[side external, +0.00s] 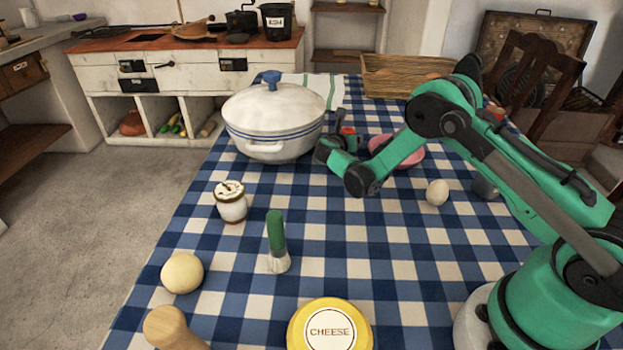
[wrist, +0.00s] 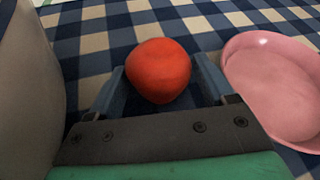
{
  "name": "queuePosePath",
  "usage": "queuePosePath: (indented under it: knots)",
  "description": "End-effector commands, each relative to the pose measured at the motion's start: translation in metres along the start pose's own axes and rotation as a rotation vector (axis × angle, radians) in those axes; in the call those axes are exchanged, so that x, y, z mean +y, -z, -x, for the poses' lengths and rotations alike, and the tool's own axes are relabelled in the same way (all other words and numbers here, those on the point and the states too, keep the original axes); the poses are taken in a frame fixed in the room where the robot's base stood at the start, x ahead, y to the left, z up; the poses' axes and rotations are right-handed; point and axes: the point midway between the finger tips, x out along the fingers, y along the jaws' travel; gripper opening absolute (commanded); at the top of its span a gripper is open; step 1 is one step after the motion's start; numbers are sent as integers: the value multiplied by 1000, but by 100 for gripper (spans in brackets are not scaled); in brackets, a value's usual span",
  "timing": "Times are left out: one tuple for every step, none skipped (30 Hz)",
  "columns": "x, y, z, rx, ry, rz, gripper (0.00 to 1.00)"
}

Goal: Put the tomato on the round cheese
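The red tomato (wrist: 158,70) rests on the checked cloth between the two fingers of my gripper (wrist: 162,82) in the wrist view. The fingers are apart, one on each side, and I see narrow gaps beside the tomato. In the side external view the tomato (side external: 347,131) is a small red patch, mostly hidden by my gripper (side external: 344,134). The round cheese (side external: 331,326), a yellow wheel with a white "CHEESE" label, lies at the front edge of the picture, far from my gripper. Nothing is seen on top of it.
A white lidded pot (side external: 273,120) stands close left of my gripper. A pink bowl (wrist: 275,85) is close on its right. The middle cloth is clear.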

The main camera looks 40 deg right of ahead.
Motion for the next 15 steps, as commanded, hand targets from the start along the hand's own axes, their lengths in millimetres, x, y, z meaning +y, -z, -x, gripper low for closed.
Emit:
queuePosePath:
  knots:
    - [0, 0, 0, 0, 0, 0, 77]
    - [0, 0, 0, 0, 0, 0, 77]
    - [0, 0, 0, 0, 0, 0, 77]
    - [0, 0, 0, 0, 0, 0, 77]
    - [0, 0, 0, 0, 0, 0, 77]
    - [0, 0, 0, 0, 0, 0, 77]
    - [0, 0, 0, 0, 0, 0, 77]
    - [0, -1, 0, 0, 0, 0, 77]
    - [0, -2, 1, 0, 0, 0, 77]
    - [0, -3, 1, 0, 0, 0, 77]
    - [0, -3, 4, 0, -1, 1, 77]
    - [0, -3, 9, -1, -3, 2, 77]
    - [1, -3, 14, -1, -4, 2, 77]
    - [1, -3, 19, -1, -4, 3, 77]
    - [1, -3, 28, -1, -4, 3, 77]
